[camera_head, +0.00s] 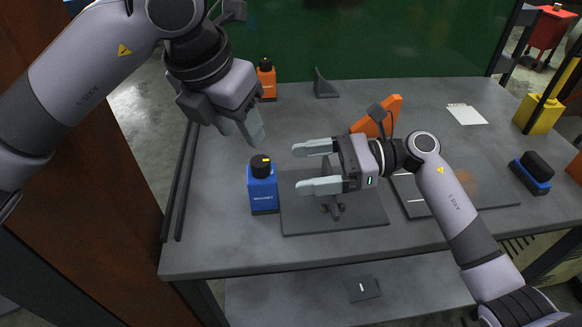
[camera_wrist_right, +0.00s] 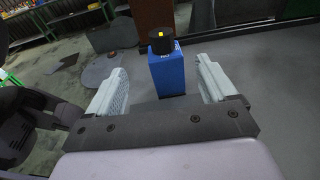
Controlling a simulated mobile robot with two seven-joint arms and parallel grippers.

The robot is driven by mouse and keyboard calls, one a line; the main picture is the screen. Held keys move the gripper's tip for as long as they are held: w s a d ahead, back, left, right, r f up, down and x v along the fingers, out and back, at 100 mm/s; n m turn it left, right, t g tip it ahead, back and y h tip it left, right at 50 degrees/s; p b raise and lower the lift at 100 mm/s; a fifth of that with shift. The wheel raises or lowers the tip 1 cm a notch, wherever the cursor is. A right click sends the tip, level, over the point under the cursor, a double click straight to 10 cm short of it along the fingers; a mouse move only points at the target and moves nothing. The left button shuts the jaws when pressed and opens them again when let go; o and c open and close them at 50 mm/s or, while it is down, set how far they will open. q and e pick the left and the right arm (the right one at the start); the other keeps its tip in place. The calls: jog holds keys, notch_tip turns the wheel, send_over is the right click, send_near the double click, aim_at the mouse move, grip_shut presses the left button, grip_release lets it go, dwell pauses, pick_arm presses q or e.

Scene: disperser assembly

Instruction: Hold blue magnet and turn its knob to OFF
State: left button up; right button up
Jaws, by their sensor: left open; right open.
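The blue magnet (camera_head: 263,193) stands upright on the grey table, left of a dark plate. Its black knob (camera_head: 260,166) with a yellow mark is on top. My right gripper (camera_head: 316,167) is open and level to the right of the magnet, fingers pointing at it and apart from it. In the right wrist view the magnet (camera_wrist_right: 167,72) lies ahead between the open fingers, beyond their tips, with the knob (camera_wrist_right: 162,41) above. My left gripper (camera_head: 250,130) is open above and behind the magnet, fingers pointing down, not touching it.
A dark plate (camera_head: 300,222) with a small fixture lies under my right gripper. An orange magnet (camera_head: 267,80) stands at the back left, near a grey bracket (camera_head: 325,84). An orange part (camera_head: 376,117) is behind my right wrist. The table's front edge is close to the magnet.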

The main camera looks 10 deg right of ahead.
aim_at(253, 184)
jog(key=a+h, duration=0.2)
jog(key=w+a+f+h, duration=0.1)
jog(key=shift+a+n+g, duration=0.3)
jog(key=shift+a+g, duration=0.1)
jog(key=shift+x, duration=3.55)
jog(key=shift+f, duration=0.1)
jog(key=shift+c, duration=0.3)
grip_shut()
jog(key=c, duration=0.7)
grip_release()
jog(key=c, duration=0.7)
